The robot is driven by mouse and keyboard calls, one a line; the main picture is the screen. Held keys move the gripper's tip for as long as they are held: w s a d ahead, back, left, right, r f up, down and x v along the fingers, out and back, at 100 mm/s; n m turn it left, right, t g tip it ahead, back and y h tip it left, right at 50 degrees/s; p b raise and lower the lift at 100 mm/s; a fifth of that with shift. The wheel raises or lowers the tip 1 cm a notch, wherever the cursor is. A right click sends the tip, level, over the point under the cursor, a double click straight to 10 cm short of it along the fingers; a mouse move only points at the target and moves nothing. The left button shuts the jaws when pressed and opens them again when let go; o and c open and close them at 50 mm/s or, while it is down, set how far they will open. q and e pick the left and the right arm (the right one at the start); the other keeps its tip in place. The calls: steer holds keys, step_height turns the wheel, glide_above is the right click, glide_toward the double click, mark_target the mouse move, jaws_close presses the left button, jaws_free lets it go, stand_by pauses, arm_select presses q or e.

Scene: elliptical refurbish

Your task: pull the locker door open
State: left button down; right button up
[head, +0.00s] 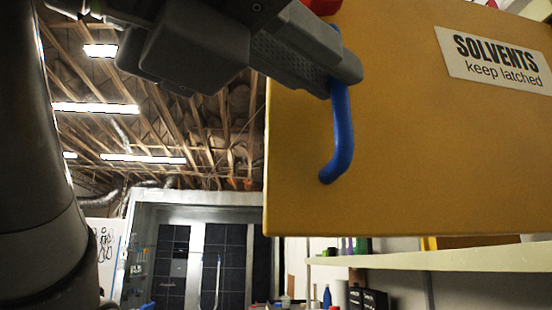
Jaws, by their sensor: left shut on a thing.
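The yellow locker door (420,150) fills the upper right of the head view. It carries a white label (495,62) reading "SOLVENTS keep latched". A blue curved handle (341,135) stands upright near the door's left edge. My left gripper (345,75) comes in from the upper left and is shut on the upper part of the handle, hiding some of it. The door's hinge side lies outside the view, and I cannot tell how far the door stands open. My right gripper is not in view.
A pale shelf (450,260) runs below the door at the right, with bottles and dark boxes (368,299) under it. Dark glazed double doors (190,265) stand far behind at the lower left. The space left of the locker door looks open.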

arm_select(q)
steer(key=shift+d+r, duration=0.1)
steer(key=c, duration=1.8)
jaws_free()
steer(key=shift+d, duration=0.1)
steer(key=o, duration=0.3)
steer(key=shift+d, duration=0.9)
steer(key=shift+a, duration=0.5)
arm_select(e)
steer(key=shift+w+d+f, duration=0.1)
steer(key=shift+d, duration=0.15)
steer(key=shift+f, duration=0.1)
